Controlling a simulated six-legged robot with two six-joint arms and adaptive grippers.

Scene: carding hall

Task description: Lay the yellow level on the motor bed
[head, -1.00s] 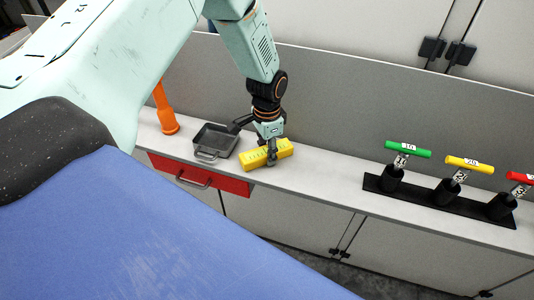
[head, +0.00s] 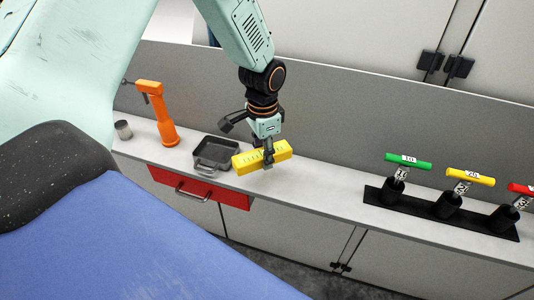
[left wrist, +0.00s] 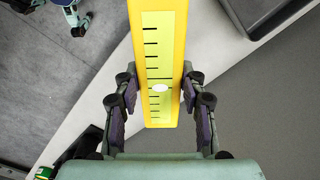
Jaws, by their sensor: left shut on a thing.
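The yellow level (head: 245,161) is a short bar with tick marks on its face. My left gripper (head: 268,158) is shut across its middle, over the pale shelf beside the grey pan. It looks slightly raised, but any gap below it is hard to see. In the left wrist view the level (left wrist: 160,45) lies lengthwise between the two fingers of my left gripper (left wrist: 160,95). I cannot make out a motor bed for certain in either view. My right gripper is not in view.
The grey pan (head: 200,164) stands left of the level, with an orange stand (head: 160,115) and a small metal cup (head: 123,130) beyond. A black rack (head: 420,206) holds green, yellow and red T-handles at right. The shelf (head: 315,178) between is clear. A red drawer (head: 235,193) is below.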

